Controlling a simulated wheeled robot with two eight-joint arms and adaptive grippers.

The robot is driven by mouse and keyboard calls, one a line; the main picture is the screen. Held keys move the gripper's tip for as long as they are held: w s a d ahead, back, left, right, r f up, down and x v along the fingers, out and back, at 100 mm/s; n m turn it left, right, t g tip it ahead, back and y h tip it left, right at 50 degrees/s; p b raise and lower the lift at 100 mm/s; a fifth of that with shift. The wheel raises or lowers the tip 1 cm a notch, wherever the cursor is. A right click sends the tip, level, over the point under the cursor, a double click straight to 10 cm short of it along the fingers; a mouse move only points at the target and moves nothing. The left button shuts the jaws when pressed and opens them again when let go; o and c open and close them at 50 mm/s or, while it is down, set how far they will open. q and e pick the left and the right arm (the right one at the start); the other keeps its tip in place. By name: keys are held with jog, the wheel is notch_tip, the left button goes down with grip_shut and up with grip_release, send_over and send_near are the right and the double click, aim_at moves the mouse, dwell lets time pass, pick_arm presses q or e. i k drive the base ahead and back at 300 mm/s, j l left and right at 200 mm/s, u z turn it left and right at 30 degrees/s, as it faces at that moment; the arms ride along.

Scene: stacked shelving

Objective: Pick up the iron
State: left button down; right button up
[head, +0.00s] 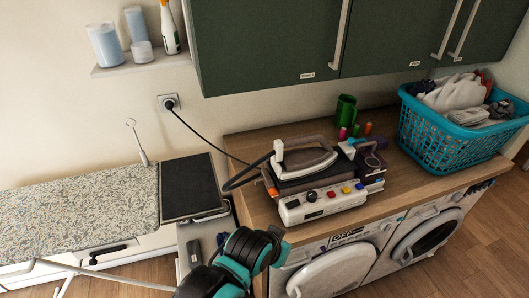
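The iron (306,159) is grey with a pale handle. It rests on top of a steam station (323,201), a white and dark unit with a knob and coloured buttons, on the wooden worktop (405,184). A thick dark hose loops out to the left of the iron. A black and teal part of one of my arms shows at the bottom, left of centre, in front of the worktop and below the iron. It is apart from the iron. I cannot make out fingertips on it, and neither gripper can be seen.
A teal laundry basket (442,140) stands at the worktop's right, a green mug (345,111) and thread spools behind the iron. Dark green cabinets (270,48) hang above. An ironing board (80,207) is at left. A cord runs to a wall socket (169,103). Two washing machines are below.

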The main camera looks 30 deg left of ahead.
aim_at(294, 164)
jog(key=u, duration=0.75)
jog(key=z, duration=0.35)
jog(key=i+j+z, duration=0.1)
jog(key=z, duration=0.3)
jog(key=i+j+z, duration=0.1)
jog(key=j+z, duration=0.15)
jog(key=z, duration=0.15)
jog(key=j+z, duration=0.2)
jog(key=z, duration=0.2)
